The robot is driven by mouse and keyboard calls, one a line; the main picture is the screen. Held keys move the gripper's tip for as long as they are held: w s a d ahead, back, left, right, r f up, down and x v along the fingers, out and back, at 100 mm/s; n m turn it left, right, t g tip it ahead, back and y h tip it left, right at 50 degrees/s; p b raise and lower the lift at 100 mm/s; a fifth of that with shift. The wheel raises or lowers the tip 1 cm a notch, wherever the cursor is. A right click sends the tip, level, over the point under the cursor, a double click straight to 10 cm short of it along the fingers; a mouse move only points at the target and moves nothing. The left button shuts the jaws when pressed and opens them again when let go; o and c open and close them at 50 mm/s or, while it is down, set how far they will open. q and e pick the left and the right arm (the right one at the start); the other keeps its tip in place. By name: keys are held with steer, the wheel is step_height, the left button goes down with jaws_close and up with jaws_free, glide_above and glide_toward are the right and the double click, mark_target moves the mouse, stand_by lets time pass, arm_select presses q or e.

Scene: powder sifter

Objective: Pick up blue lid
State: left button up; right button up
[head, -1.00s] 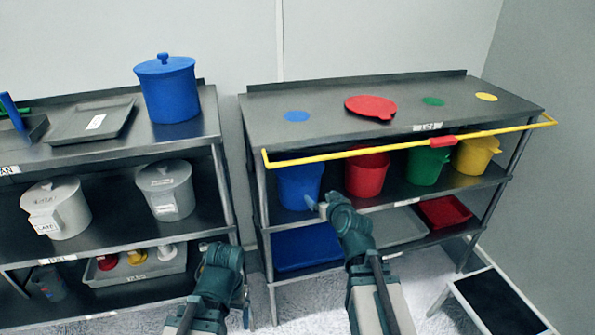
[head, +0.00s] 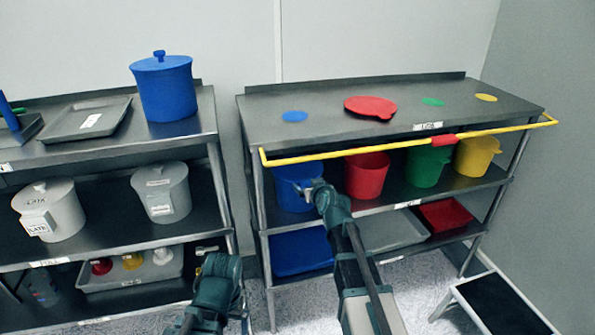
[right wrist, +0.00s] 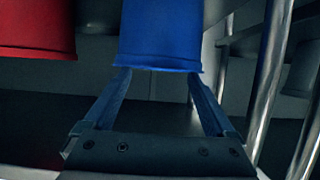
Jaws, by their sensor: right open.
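The blue lid (head: 161,62) with a knob sits on top of a blue pot (head: 167,95) on the left shelf's top. My right gripper (head: 305,187) is in front of the blue bucket (head: 294,178) on the right rack's middle shelf, well away from the lid. In the right wrist view its two fingers (right wrist: 157,75) are apart, with the blue bucket (right wrist: 160,35) between or just beyond their tips; contact is unclear. My left gripper (head: 207,249) is low in front of the left shelf, its jaws too small to tell.
A yellow rail (head: 350,150) runs along the right rack's front, above the buckets. A red lid (head: 370,106) and flat blue, green and yellow discs lie on the rack's top. Red (head: 366,174), green and yellow buckets stand beside the blue one. A step stool (head: 497,308) is at lower right.

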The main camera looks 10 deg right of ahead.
steer(key=shift+x, duration=0.85)
arm_select(q)
steer(key=shift+f, duration=0.35)
arm_select(e)
steer(key=shift+s, duration=0.1)
steer(key=shift+c, duration=0.2)
jaws_close()
arm_select(q)
steer(key=shift+r, duration=0.15)
arm_select(e)
steer(key=shift+r, duration=0.1)
